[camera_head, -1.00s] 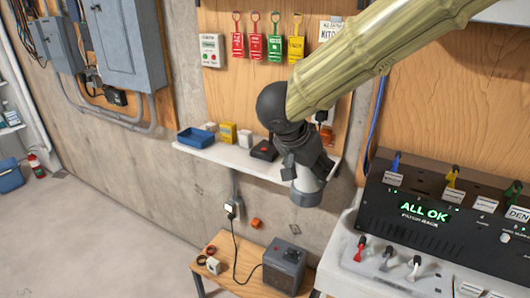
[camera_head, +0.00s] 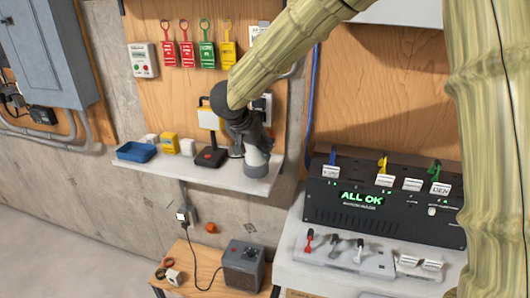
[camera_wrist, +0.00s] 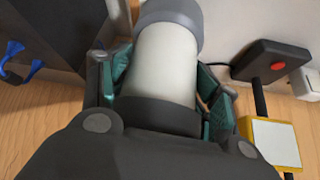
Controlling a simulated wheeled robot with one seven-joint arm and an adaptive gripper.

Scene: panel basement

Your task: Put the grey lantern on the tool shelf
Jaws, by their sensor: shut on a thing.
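The grey lantern (camera_head: 257,158) has a pale cylindrical body and a darker grey end cap. My gripper (camera_head: 246,134) is shut around it from above, and the lantern stands nearly upright, cap down. In the wrist view the lantern (camera_wrist: 166,62) sits between the green finger pads of my gripper (camera_wrist: 164,88). The white wall shelf (camera_head: 222,181) is under it; the lantern's lower end is at the shelf's right end. I cannot tell whether it touches the shelf.
Just left of the lantern stands a yellow-framed lamp with a black, red-buttoned base (camera_head: 210,156). A black panel (camera_head: 390,209) stands at right; a low wooden table (camera_head: 205,262) stands below.

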